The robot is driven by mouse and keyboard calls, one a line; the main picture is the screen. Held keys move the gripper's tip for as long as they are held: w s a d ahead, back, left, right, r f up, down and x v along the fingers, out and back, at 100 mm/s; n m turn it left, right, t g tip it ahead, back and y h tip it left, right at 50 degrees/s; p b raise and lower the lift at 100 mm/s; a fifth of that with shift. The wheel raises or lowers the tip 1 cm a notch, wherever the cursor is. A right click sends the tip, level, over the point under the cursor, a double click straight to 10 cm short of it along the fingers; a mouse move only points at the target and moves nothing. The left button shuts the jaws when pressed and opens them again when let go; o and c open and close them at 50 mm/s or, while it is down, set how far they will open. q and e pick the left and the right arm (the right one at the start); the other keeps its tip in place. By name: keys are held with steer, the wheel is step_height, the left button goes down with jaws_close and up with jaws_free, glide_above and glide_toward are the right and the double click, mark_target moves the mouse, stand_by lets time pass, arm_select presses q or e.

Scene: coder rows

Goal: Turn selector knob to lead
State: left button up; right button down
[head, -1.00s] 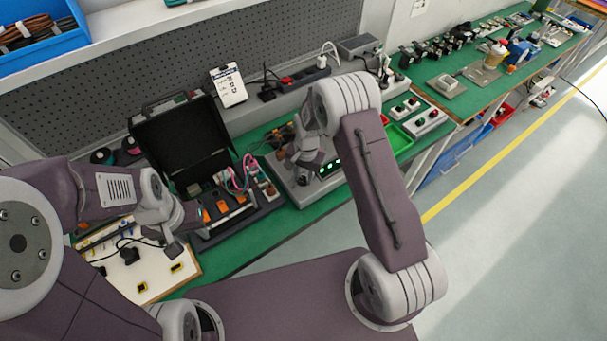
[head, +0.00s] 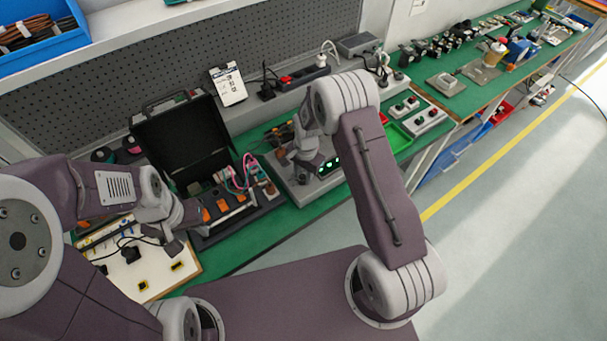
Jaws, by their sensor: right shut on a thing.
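A grey control box (head: 302,194) with a dark panel and a row of green lights (head: 329,163) sits on the green bench. My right gripper (head: 299,172) is down at the left part of this box, shut on the selector knob. The knob itself is hidden behind the gripper and wrist, so its pointing direction and any lead marking cannot be read. My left gripper (head: 174,245) hangs over a white board at the left, apart from the control box. Its fingertips are too small to tell whether they are open.
An open black case (head: 180,140) and a dark tray with orange parts (head: 222,209) stand left of the control box. The white board (head: 125,275) is at front left. A green bin (head: 405,136) and button boxes (head: 425,121) lie to the right.

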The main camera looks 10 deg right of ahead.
steer(key=c, duration=1.1)
jaws_free()
steer(key=shift+o, duration=0.2)
step_height(320, 180, up, 9)
steer(key=shift+s+d, duration=0.15)
